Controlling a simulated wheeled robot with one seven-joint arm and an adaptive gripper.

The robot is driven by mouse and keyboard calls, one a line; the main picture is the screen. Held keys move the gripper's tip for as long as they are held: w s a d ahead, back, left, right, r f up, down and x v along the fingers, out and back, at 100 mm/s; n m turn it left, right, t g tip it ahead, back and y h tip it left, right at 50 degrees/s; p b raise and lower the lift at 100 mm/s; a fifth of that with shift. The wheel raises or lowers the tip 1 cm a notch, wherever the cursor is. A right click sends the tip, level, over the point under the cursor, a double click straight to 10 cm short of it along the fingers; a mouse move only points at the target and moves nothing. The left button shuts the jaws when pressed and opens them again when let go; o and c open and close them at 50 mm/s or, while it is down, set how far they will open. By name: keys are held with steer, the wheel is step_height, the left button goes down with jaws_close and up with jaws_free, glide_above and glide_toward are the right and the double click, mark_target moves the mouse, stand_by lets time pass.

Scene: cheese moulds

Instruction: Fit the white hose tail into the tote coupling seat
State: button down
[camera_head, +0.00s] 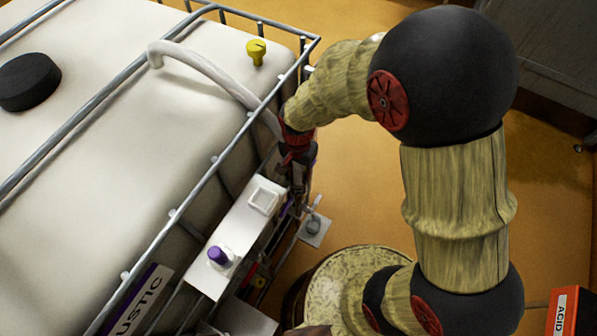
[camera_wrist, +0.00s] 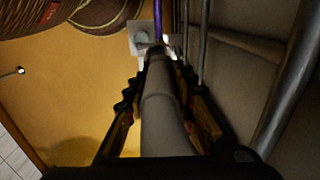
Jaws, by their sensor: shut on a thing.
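The white hose (camera_head: 215,72) arches over the tote's top and runs down to my gripper (camera_head: 300,165) just outside the cage rail. In the wrist view my gripper (camera_wrist: 160,95) is shut around the pale hose (camera_wrist: 165,125), with a finger on each side. The hose's far end points toward a small pale plate with a round fitting (camera_wrist: 143,38). A similar small plate (camera_head: 314,230) shows below my gripper in the head view. I cannot tell whether it is the coupling seat, or whether the tail touches it. The tail end is hidden in the head view.
The white caged tote (camera_head: 90,200) fills the left, with metal rails (camera_wrist: 285,95) close beside my gripper. A white bracket (camera_head: 238,230) carries a square socket and purple cap (camera_head: 217,255). A drum (camera_head: 330,270) stands below. An orange ACID box (camera_head: 572,312) is at lower right.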

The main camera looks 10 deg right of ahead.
mark_target(298, 167)
steer(key=shift+f+b, duration=0.85)
steer(key=shift+f, duration=1)
steer(key=c, duration=1.4)
jaws_free()
step_height(298, 167, up, 12)
steer(key=shift+r, duration=0.1)
